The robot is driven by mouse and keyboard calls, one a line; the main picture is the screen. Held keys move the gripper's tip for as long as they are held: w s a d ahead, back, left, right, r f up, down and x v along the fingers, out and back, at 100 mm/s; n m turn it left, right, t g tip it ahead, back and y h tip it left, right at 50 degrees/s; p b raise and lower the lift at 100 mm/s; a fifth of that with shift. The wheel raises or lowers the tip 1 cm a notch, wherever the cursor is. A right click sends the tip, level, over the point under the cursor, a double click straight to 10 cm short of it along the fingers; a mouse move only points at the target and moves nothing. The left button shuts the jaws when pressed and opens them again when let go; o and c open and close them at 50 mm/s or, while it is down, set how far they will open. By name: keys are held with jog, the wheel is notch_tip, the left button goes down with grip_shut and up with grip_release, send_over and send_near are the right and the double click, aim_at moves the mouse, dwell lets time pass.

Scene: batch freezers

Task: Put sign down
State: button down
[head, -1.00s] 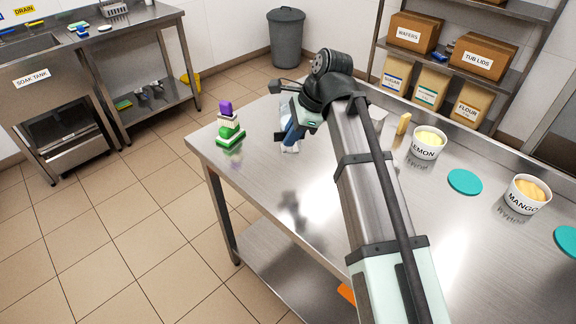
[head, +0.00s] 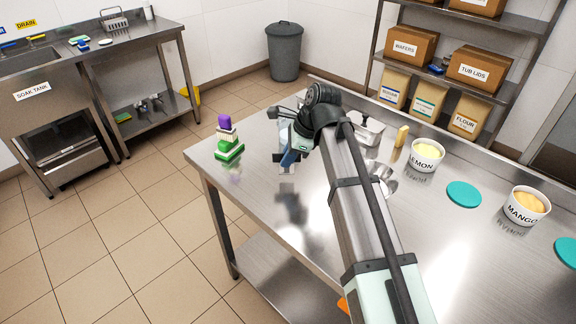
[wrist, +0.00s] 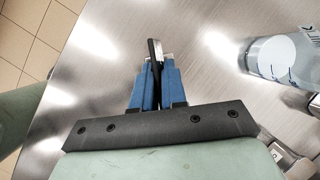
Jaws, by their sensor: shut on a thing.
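My gripper (wrist: 156,75) has blue fingers, shut on a thin dark-and-pale piece (wrist: 154,48), seen nearly edge-on in the wrist view. I take it to be the sign; no writing on it is readable. My arm and gripper hide most of the held piece there. I cannot tell whether it touches the table.
A clear bottle with a pale label (wrist: 275,57) is right of my fingers in the wrist view. The coloured stack (head: 229,150) is near the table's left edge. A metal container (head: 366,130), lemon tub (head: 426,155) and teal disc (head: 464,194) stand to the right.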

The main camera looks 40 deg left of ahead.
aim_at(288, 170)
jog(key=shift+f, duration=1.65)
jog(key=shift+f, duration=0.1)
jog(key=c, duration=1.2)
grip_release()
jog(key=v, duration=1.2)
